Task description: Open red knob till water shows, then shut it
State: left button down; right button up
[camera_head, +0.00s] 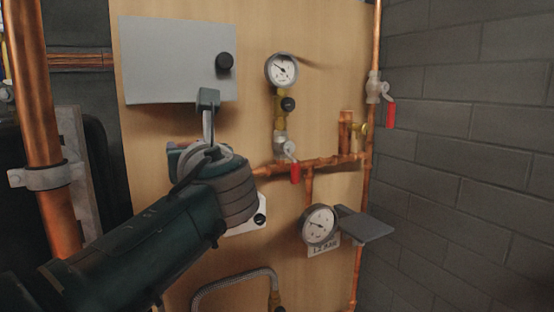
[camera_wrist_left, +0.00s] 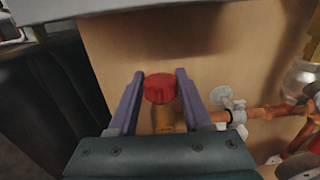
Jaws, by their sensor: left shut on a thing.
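The red knob (camera_wrist_left: 160,88) sits on a brass valve body (camera_wrist_left: 166,118) in the left wrist view. My left gripper (camera_wrist_left: 160,73) has one finger on each side of the knob and is shut on it. In the head view my left gripper (camera_head: 208,128) reaches up to the board just below a grey box, and the arm hides the knob there. I see no water in either view. My right gripper is in neither view.
The wooden board (camera_head: 330,105) carries a grey box (camera_head: 175,60), an upper gauge (camera_head: 281,70), a lower gauge (camera_head: 319,225) and copper pipes (camera_head: 325,163). Red-handled valves (camera_head: 295,172) stand right of my gripper. A braided hose (camera_head: 235,280) is below. A thick copper pipe (camera_head: 35,110) stands left.

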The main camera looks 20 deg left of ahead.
pick_arm(q)
jog(key=shift+f+n+g+y+b, duration=0.1)
jog(key=shift+n+g+y+b, duration=0.6)
jog(key=shift+g+b, duration=0.15)
jog(key=shift+c, duration=1.7)
grip_release()
jog(key=shift+d, duration=0.1)
jog(key=b+v, duration=0.3)
jog(key=v, duration=0.6)
jog(key=shift+s+d, duration=0.3)
